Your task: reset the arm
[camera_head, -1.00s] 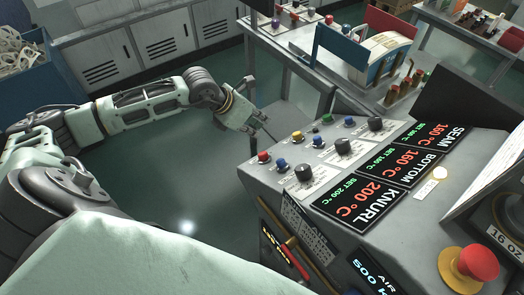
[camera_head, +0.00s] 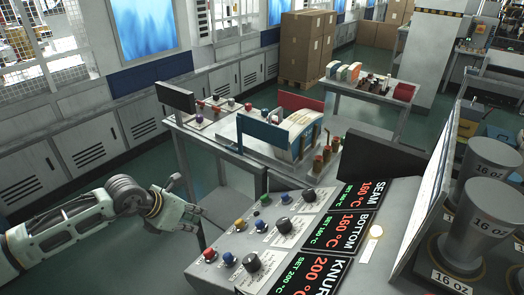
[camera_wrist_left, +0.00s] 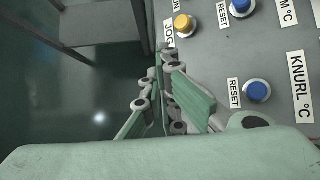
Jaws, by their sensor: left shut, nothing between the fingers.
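My left arm comes in from the left in the head view. Its gripper (camera_head: 188,214) is shut and empty, off the left edge of the control panel (camera_head: 262,228). In the left wrist view my left gripper (camera_wrist_left: 160,62) shows its fingers together beside the panel, with a yellow button (camera_wrist_left: 184,24) and blue buttons (camera_wrist_left: 257,91) to the right of it. My right gripper is not in view.
The panel carries knobs, buttons and red temperature displays (camera_head: 345,222). A table (camera_head: 215,150) with a blue-sided rack (camera_head: 268,138) stands behind it. Grey cylinders marked 16 oz (camera_head: 478,212) stand at right. Open green floor lies left of the panel.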

